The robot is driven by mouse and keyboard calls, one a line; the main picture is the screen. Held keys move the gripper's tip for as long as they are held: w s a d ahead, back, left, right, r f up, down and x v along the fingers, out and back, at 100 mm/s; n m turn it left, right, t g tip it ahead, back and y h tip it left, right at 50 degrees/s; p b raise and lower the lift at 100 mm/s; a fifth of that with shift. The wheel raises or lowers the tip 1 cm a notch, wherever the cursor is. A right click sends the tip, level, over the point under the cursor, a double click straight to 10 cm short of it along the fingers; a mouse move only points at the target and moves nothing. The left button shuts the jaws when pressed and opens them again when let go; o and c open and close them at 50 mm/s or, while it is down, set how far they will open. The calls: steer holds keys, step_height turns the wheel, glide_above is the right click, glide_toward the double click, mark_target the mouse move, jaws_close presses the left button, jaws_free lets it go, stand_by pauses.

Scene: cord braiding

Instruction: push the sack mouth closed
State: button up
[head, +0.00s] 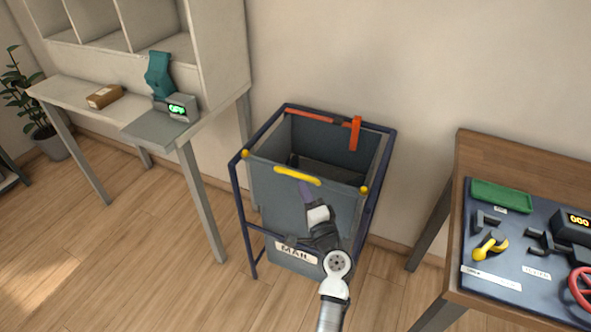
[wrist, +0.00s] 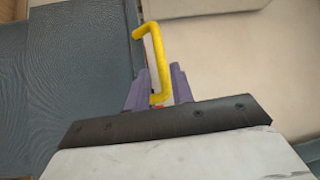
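The mail sack (head: 268,196) is a grey, box-like bag with a MAIL label (head: 296,253), hung in a dark blue frame. Its mouth is wide open, and the dark inside shows. A yellow handle (head: 297,175) runs along the front rim. An orange-red bar (head: 310,117) with a down-turned end crosses the back rim. My gripper (head: 306,192) is at the front rim, by the yellow handle. In the wrist view the purple fingers (wrist: 160,92) stand apart on either side of the handle's near end (wrist: 152,50). I cannot tell whether they grip it.
Yellow knobs (head: 364,189) sit on the frame's front corners. A pale sorting desk (head: 75,92) with a teal device stands at left. A wooden table (head: 510,150) with a dark tool board stands at right. Wall is close behind the sack; floor in front is clear.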

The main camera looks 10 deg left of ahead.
mark_target(296, 173)
steer(key=p+x, duration=0.1)
steer(key=x, duration=0.6)
jaws_close()
